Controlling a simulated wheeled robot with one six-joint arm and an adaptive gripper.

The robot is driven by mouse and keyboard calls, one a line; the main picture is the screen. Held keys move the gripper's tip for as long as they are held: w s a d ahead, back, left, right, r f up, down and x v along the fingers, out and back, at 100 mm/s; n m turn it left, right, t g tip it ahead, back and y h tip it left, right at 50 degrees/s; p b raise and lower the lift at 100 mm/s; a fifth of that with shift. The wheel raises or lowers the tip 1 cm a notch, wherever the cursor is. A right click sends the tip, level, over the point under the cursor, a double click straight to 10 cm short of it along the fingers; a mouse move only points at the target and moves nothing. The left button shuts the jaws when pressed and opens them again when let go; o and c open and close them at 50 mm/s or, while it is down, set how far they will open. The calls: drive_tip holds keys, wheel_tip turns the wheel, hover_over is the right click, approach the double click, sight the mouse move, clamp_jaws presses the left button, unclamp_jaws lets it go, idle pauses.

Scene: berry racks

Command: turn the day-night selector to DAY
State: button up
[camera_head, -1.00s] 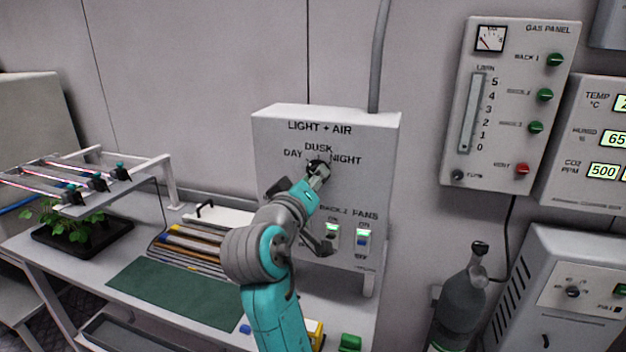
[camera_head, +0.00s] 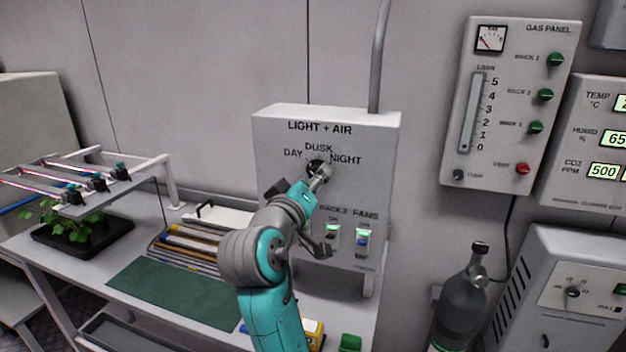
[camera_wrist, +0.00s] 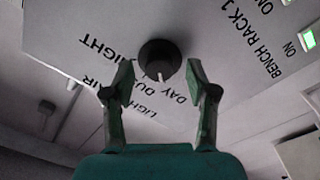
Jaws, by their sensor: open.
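The day-night selector is a round dark knob (camera_head: 315,167) on the grey LIGHT + AIR box (camera_head: 275,140), below the words DAY, DUSK and NIGHT. In the wrist view the knob (camera_wrist: 159,60) lies centred ahead, and its pale pointer line points down the picture towards the DAY and DUSK lettering; I cannot tell exactly which word it marks. My gripper (camera_wrist: 160,80) is open, with one finger on each side of the knob and visible gaps between. In the head view my gripper (camera_head: 322,176) is at the knob and partly covers it.
Lit switches (camera_head: 362,238) sit lower on the box, near my wrist. A gas panel (camera_head: 490,150) hangs on the wall to the right, above a grey bottle (camera_head: 462,300). A plant tray (camera_head: 95,240) and a green mat (camera_head: 175,292) are on the bench to the left.

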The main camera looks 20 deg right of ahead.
drive_tip(key=v, duration=1.1)
drive_tip(key=shift+s, duration=0.15)
drive_tip(key=shift+a, duration=0.1)
drive_tip(key=s+d+f+n+t+y, duration=0.1)
drive_tip(key=s+f+n+y, duration=0.25)
drive_tip(key=f, duration=0.95)
drive_tip(key=s+d+f+n+t+y, duration=0.1)
drive_tip(key=s+d+f+n+y, duration=0.2)
drive_tip(key=f, duration=1)
drive_tip(key=s+f+y, duration=0.4)
drive_tip(key=s+f, duration=0.7)
drive_tip(key=s, duration=0.1)
drive_tip(key=s+d+m+g, duration=0.1)
drive_tip(key=s+d+m, duration=0.2)
drive_tip(key=s, duration=2.2)
drive_tip(key=shift+d+r+m+g, duration=0.3)
drive_tip(key=shift+r+m+g, duration=0.15)
drive_tip(key=shift+m, duration=1.8)
drive_tip(key=shift+y, duration=0.25)
